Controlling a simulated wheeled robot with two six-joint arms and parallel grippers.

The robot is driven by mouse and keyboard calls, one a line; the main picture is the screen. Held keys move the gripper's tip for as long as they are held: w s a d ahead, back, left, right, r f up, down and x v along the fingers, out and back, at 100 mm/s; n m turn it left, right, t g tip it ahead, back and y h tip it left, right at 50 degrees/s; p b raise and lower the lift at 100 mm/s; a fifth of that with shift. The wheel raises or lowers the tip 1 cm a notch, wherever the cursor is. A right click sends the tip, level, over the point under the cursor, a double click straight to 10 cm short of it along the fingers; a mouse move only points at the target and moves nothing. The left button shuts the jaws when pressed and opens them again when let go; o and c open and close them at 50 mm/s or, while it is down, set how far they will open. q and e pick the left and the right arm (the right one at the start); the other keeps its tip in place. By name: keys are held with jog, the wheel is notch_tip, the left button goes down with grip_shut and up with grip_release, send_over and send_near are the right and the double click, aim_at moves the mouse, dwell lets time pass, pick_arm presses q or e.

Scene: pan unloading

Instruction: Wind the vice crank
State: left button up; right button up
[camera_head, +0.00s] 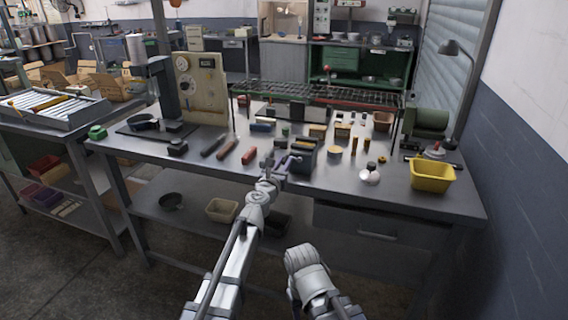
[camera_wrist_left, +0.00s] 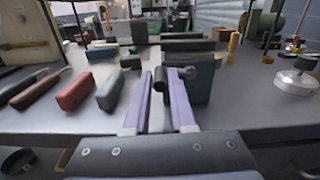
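The vice (camera_head: 302,156) is a dark block standing near the front of the workbench. It also shows ahead in the left wrist view (camera_wrist_left: 195,80). Its crank (camera_wrist_left: 187,72) is on the near face, and a dark knob (camera_wrist_left: 160,79) sticks out toward me. My left gripper (camera_head: 276,168) is at the bench's front edge, just in front of the vice. In the left wrist view its two purple fingers (camera_wrist_left: 160,88) are apart, with the knob between or just beyond their tips. I cannot tell whether they touch it. My right gripper is out of view; only its arm shows.
A red block (camera_head: 249,155) and dark-handled tools (camera_head: 215,145) lie left of the vice. A yellow bin (camera_head: 432,177) and a white round item (camera_head: 370,175) stand to the right. A control panel (camera_head: 200,88) stands at back left. The front strip between vice and bin is mostly clear.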

pick_arm(q)
grip_shut()
jog(key=shift+r, duration=0.1)
